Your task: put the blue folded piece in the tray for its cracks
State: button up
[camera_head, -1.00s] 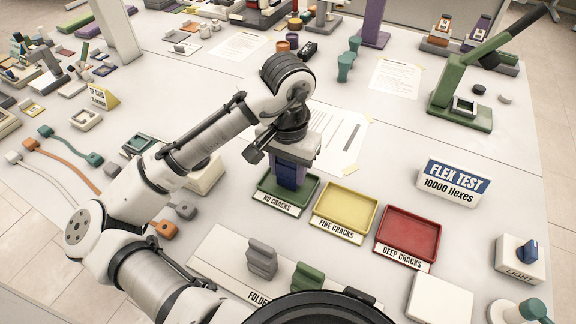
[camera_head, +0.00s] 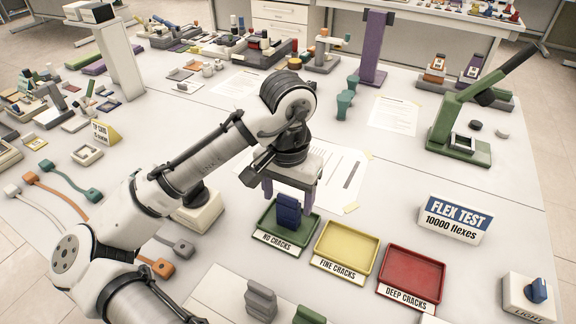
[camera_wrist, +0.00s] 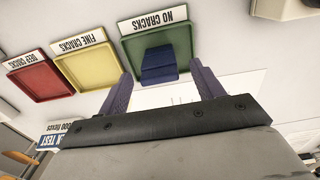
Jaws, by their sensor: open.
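The blue folded piece (camera_head: 288,212) stands in the green tray (camera_head: 262,243) labelled NO CRACKS. In the wrist view the blue piece (camera_wrist: 159,66) sits on the green tray's floor (camera_wrist: 178,44), near its edge towards my gripper. My gripper (camera_head: 288,192) is open just above and behind the piece; its two purple fingers are spread wide with nothing between their tips. In the wrist view my gripper (camera_wrist: 164,82) has one finger on each side of the piece, apart from it. The yellow FINE CRACKS tray (camera_head: 345,247) and red DEEP CRACKS tray (camera_head: 411,278) are empty.
A FLEX TEST sign (camera_head: 455,215) reading 10000 flexes stands to the right. A green lever press (camera_head: 460,135) stands at the right back. A LIGHT switch box (camera_head: 528,298) is at the front right.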

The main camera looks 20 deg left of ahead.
notch_tip(320, 180, up, 10)
dwell(0.3)
jog(key=shift+f, duration=0.15)
